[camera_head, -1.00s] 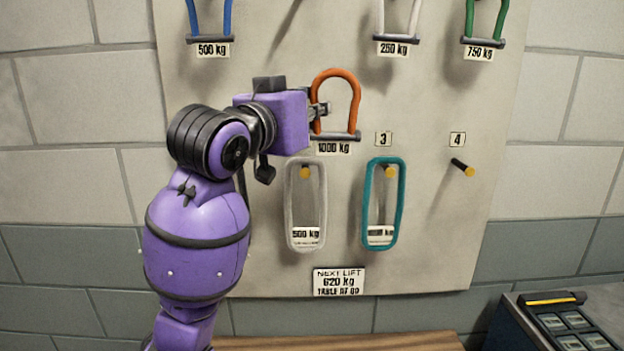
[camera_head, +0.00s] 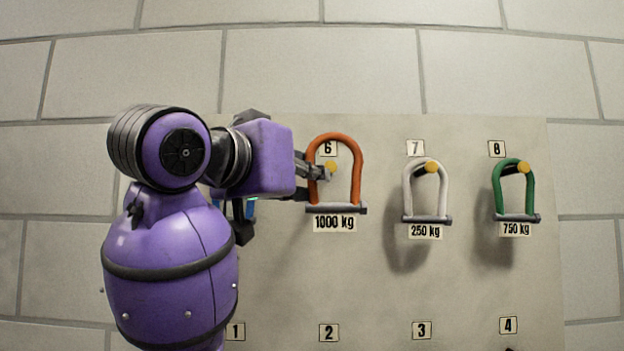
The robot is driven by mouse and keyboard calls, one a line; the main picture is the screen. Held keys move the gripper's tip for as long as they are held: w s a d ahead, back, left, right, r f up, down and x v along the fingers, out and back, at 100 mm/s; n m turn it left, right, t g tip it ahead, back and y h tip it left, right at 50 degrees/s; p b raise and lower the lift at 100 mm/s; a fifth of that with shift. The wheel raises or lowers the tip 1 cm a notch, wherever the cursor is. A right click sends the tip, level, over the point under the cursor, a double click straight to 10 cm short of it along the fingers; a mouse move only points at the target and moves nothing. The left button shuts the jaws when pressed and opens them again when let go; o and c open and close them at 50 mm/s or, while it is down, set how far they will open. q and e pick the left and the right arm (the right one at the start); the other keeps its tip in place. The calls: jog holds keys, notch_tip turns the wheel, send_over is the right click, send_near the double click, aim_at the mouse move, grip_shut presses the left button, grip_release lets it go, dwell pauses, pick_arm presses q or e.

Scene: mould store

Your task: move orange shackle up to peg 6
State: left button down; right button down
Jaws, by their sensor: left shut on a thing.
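The orange shackle (camera_head: 359,171) is upright, bow up and pin down, with a 1000 kg tag (camera_head: 335,223) below it. My left gripper (camera_head: 318,172) comes in from the left and is shut on the left leg of its bow. The yellow end of peg 6 (camera_head: 331,166) and the number 6 label (camera_head: 328,148) show inside the bow's opening. The top of the bow is above the peg end, with a gap. I cannot tell how far the shackle is from the board in depth. My right gripper is not in view.
A white 250 kg shackle (camera_head: 408,191) hangs on peg 7 and a green 750 kg shackle (camera_head: 531,191) on peg 8. A blue piece (camera_head: 250,208) shows behind my left arm, mostly hidden. The board (camera_head: 460,285) below the upper row is bare down to labels 1 to 4.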

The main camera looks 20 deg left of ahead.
pick_arm(q)
jog(key=shift+w+a+f, duration=0.3)
jog(key=shift+w+a, duration=0.15)
jog(key=shift+w, duration=1.15)
jog(key=shift+w+a+f, duration=0.25)
jog(key=shift+w+a, duration=0.25)
jog(key=shift+w, duration=1.05)
jog(key=shift+w+a+f, duration=0.3)
jog(key=shift+w+a, duration=0.15)
jog(key=shift+w, duration=1.15)
jog(key=c, duration=1.7)
grip_release()
jog(key=shift+c, duration=0.2)
jog(key=shift+f, duration=0.1)
jog(key=v, duration=1.2)
jog(key=shift+d, duration=0.1)
